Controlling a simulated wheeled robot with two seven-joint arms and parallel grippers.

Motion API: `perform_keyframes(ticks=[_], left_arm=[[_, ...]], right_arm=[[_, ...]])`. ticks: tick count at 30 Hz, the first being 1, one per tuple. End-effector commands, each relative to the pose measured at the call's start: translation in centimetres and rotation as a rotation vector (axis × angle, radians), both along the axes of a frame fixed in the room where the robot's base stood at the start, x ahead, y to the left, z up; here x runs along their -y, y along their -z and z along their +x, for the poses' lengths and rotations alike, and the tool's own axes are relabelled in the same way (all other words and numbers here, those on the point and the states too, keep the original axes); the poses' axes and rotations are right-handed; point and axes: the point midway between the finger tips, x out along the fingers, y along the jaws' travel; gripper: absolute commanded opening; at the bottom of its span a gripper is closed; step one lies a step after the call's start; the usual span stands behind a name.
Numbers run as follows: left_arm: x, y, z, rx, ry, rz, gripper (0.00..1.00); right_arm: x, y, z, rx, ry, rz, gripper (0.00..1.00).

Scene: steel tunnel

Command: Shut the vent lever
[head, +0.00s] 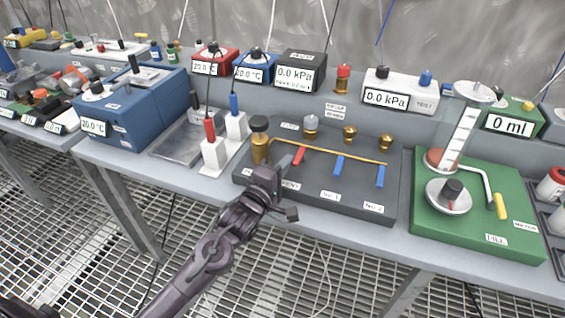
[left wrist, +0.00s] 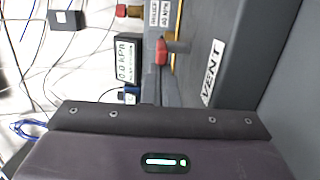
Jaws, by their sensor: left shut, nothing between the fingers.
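The red vent lever (head: 299,156) sits on the brass pipe (head: 335,151) of a dark grey panel (head: 320,205). It points toward the panel's front edge, across the pipe, much like the two blue levers (head: 338,165) to its right. In the left wrist view the red lever (left wrist: 172,47) shows beside the VENT label (left wrist: 213,72). My left gripper (head: 284,163) is shut and empty, just left of the red lever. I cannot tell whether its fingertips touch the lever. The gripper partly covers the VENT label in the head view. My right gripper is not in view.
Red and blue plugs in white blocks (head: 215,152) stand further left, beside a blue bath (head: 130,105). A green board (head: 475,235) lies right of the panel. Gauge boxes (head: 301,70) stand behind.

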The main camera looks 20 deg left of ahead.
Motion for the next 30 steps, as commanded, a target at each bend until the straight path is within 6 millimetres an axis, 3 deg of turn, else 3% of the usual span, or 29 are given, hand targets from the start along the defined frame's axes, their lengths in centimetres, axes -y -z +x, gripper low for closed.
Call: perform_keyframes(ticks=[23, 30], left_arm=[[1.9, -0.1, -0.4, -0.003, -0.172, -0.004, 0.00], [3.3, -0.2, -0.1, -0.002, -0.170, -0.003, 0.00]], right_arm=[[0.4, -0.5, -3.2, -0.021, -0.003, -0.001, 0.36], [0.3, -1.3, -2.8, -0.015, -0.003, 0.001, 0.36]])
